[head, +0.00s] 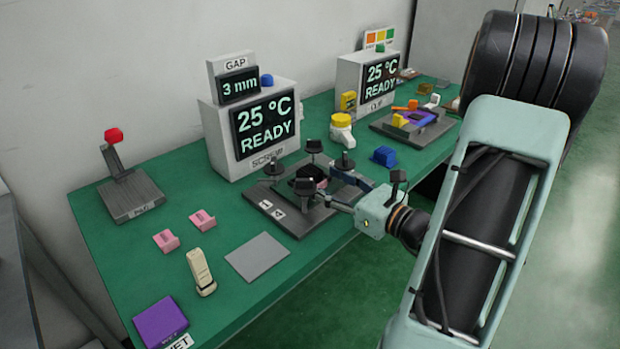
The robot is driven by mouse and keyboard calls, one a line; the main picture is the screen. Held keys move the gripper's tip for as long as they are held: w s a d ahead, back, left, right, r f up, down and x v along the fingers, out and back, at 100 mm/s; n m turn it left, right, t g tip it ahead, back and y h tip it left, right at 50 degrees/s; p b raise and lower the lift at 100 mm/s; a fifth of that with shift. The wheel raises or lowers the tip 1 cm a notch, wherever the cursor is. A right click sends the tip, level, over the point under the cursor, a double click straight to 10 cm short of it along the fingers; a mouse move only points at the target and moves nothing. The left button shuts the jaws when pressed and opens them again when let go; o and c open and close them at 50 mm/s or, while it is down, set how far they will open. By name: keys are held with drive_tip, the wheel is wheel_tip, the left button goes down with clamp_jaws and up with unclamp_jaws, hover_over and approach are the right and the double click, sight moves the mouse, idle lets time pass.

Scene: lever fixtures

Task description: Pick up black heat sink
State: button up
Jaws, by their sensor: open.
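A dark grey fixture plate (268,208) with several upright posts topped by black knobs (272,168) stands near the table's front edge in the head view. A dark, blackish block (309,172) sits low between the posts; it may be the black heat sink, but posts and my gripper partly hide it. My gripper (336,194) reaches in from the right, low over the fixture's right side, beside the dark block. Its fingers are small and partly lost among the posts. It appears open, and I see nothing held in it.
A white display box (212,132) stands behind the fixture, and a second one (347,77) farther right. A blue block (383,156) is right.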

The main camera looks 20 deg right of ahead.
sight(317, 176)
drive_tip(key=x, duration=0.3)
drive_tip(key=shift+w+a, duration=0.25)
drive_tip(key=shift+w, duration=0.05)
drive_tip(key=c, duration=1.3)
